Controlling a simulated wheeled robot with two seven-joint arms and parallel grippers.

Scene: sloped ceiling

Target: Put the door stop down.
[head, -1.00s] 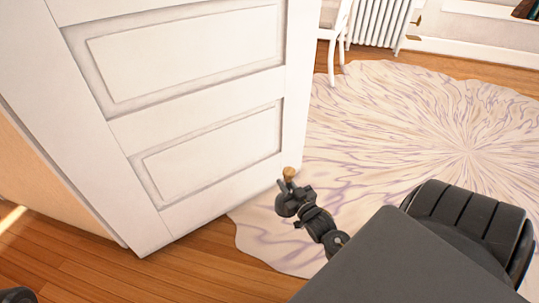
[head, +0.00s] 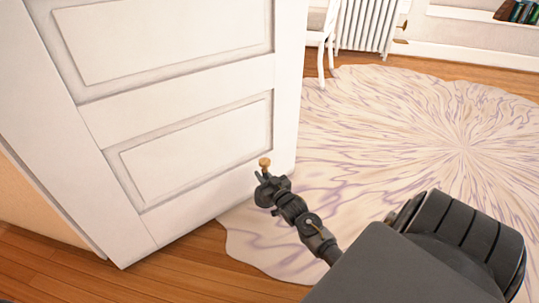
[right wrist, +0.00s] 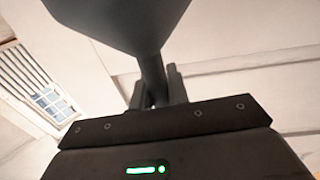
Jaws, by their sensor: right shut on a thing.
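My right gripper (head: 263,174) is shut on the door stop (head: 264,161), whose small tan top shows just above the fingertips in the head view. In the right wrist view the door stop (right wrist: 152,65) is a dark shape with a narrow stem between the fingers (right wrist: 156,90) and a wide end above. The gripper is in front of the lower part of a white panelled door (head: 190,98), near its right edge. I cannot tell the exact gap between them. My left gripper is not in view.
A cream and purple patterned rug (head: 400,130) covers the floor to the right of the door. Bare wood floor (head: 190,262) shows along the door's bottom edge. A white chair (head: 325,45) and a radiator (head: 368,24) stand at the back.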

